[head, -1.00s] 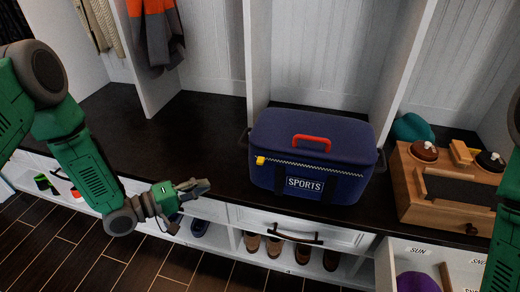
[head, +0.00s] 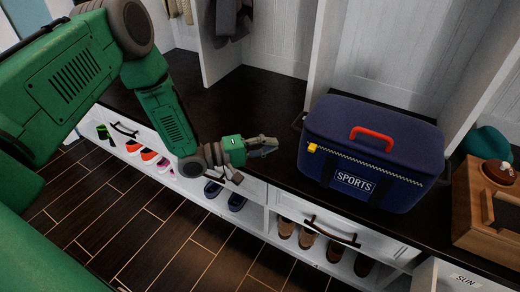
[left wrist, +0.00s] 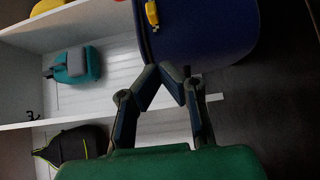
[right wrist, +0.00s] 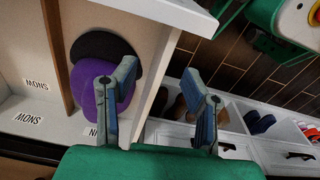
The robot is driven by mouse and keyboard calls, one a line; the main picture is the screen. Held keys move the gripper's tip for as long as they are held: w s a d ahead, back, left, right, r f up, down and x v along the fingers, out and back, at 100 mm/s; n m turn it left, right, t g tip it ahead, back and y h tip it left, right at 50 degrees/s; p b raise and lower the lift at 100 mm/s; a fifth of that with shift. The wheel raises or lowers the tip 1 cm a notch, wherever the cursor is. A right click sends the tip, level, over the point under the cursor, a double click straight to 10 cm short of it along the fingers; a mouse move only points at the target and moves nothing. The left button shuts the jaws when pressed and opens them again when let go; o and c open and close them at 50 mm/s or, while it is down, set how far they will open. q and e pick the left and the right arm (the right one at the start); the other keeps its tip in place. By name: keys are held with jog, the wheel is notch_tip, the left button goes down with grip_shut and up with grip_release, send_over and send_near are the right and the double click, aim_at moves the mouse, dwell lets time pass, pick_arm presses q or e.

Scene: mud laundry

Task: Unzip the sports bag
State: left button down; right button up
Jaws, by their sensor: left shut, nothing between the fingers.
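The navy sports bag (head: 360,150) stands upright on the dark bench, with a red handle (head: 371,137) on top. A yellow zipper pull (head: 312,148) sits at the left end of the pale zip line (head: 370,164) along its upper front edge. My left gripper (head: 276,146) is shut and empty, just left of the bag and apart from it in the head view. In the left wrist view, its tips (left wrist: 173,76) point toward the bag (left wrist: 205,40), with the yellow pull (left wrist: 153,14) beyond them. My right gripper (right wrist: 160,80) is open and empty in the right wrist view.
A wooden box (head: 490,205) and a teal cap (head: 487,141) are right of the bag. White drawers (head: 345,232) and shoe cubbies with shoes (head: 305,236) are below the bench. A white divider (head: 322,50) rises behind the bag. The bench (head: 165,88) left is clear.

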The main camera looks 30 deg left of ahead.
aim_at(310, 145)
pick_arm(q)
jog(key=x, duration=0.4)
jog(key=shift+f+b, duration=0.1)
jog(key=shift+b, duration=0.3)
jog(key=shift+d+b, duration=0.3)
jog(key=shift+d, duration=1.75)
pick_arm(e)
jog(key=shift+f, duration=1.05)
pick_arm(q)
jog(key=d, duration=0.8)
jog(key=d+b, duration=0.1)
jog(key=d, duration=0.8)
jog(key=s+d+b, duration=0.1)
jog(key=d, duration=0.7)
jog(key=shift+d, duration=0.75)
pick_arm(e)
jog(key=shift+a+f, duration=0.2)
jog(key=shift+f, duration=0.35)
jog(key=shift+a+f, duration=0.15)
jog(key=shift+f, duration=0.35)
pick_arm(q)
jog(key=shift+s, duration=0.1)
pick_arm(e)
jog(key=shift+s, duration=0.15)
